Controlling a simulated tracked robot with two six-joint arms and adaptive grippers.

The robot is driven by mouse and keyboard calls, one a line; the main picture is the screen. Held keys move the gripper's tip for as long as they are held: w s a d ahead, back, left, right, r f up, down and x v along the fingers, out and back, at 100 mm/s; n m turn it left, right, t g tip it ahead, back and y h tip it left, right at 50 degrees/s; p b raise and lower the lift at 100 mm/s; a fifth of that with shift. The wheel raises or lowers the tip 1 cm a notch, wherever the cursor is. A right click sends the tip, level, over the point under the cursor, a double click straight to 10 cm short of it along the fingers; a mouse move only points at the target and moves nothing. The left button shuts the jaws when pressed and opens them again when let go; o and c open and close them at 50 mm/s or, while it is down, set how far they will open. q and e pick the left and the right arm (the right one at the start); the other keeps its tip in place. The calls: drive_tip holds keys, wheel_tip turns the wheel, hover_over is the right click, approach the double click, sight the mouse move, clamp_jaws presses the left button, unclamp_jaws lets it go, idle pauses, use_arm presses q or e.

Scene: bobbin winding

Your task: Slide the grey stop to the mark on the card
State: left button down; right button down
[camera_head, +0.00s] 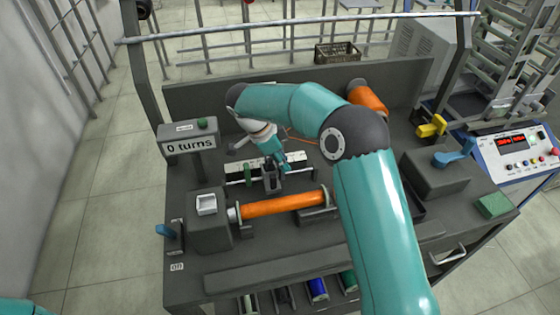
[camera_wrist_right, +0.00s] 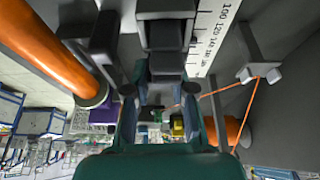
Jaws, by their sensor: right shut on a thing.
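The grey stop (camera_head: 272,182) is a dark block on a rail in front of the white scale (camera_head: 302,160), near the bench's middle. My right gripper (camera_head: 274,164) is over it and shut on it. In the right wrist view the stop (camera_wrist_right: 165,35) extends between the fingers of the gripper (camera_wrist_right: 160,88), beside the scale (camera_wrist_right: 207,35), whose numbers include 100 and 120. I cannot make out a mark on a card. My left gripper is out of view.
An orange bobbin (camera_head: 283,204) lies just in front of the rail, left of the fingers in the wrist view (camera_wrist_right: 45,45). An orange supply spool (camera_head: 368,99) stands behind, its thread passing a guide (camera_wrist_right: 258,70). Grey box (camera_head: 435,173) and green block (camera_head: 493,205) are right.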

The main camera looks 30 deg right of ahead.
drive_tip(key=shift+d+r, duration=0.15)
drive_tip(key=shift+d, duration=0.2)
drive_tip(key=c, duration=1)
unclamp_jaws()
drive_tip(key=shift+o, duration=0.2)
drive_tip(key=v, duration=1.1)
drive_tip(key=shift+a+r, duration=0.25)
drive_tip(key=shift+r, duration=0.1)
